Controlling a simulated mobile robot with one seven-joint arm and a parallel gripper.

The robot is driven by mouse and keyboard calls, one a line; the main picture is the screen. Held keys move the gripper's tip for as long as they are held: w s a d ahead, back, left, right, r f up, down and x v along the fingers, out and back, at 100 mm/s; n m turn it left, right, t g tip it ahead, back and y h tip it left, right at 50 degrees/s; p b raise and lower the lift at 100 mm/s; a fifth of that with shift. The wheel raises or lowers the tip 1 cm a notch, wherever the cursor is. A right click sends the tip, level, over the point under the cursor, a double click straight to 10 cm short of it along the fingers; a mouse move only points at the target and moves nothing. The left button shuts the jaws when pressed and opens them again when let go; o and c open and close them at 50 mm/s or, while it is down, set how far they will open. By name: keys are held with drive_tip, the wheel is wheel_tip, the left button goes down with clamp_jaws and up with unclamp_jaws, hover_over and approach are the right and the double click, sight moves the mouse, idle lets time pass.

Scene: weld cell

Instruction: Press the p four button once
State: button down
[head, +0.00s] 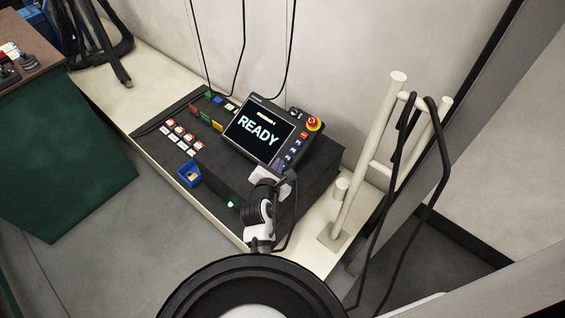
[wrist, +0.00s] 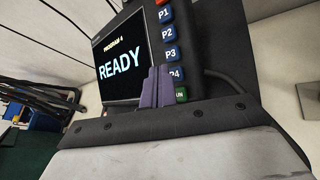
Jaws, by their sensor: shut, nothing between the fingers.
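The control pendant shows a screen (head: 257,130) reading READY; in the wrist view the screen (wrist: 122,65) also reads PROGRAM 4. A column of blue buttons P1 to P4 runs beside the screen. The P4 button (wrist: 176,74) is the lowest blue one, partly covered by my fingers. My gripper (wrist: 157,72) is shut and empty, its purple fingers together at the left edge of P4. I cannot tell whether they touch it. In the head view my arm reaches the pendant's lower right corner, and the fingertips are hard to make out.
A green button (wrist: 181,93) sits just below P4, and a red button is above P1. A red emergency stop (head: 314,124) is at the pendant's upper right. White posts (head: 368,150) with black cables rise on the right.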

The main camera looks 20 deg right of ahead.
drive_tip(key=r+p, duration=0.1)
drive_tip(key=s+a+r+p, duration=0.1)
drive_tip(key=r+p, duration=0.1)
drive_tip(key=a+r+p, duration=0.1)
drive_tip(key=shift+s+r+p, duration=0.15)
drive_tip(key=shift+s+p, duration=0.1)
drive_tip(key=shift+p, duration=0.15)
drive_tip(key=shift+r, duration=0.1)
idle(0.5)
drive_tip(key=b, duration=0.1)
drive_tip(key=f+b, duration=0.1)
drive_tip(key=d+f+b, duration=0.1)
drive_tip(key=b, duration=0.1)
drive_tip(key=shift+w+f, duration=0.1)
drive_tip(key=shift+w, duration=0.2)
drive_tip(key=shift+f+b, duration=0.15)
drive_tip(key=shift+b, duration=1)
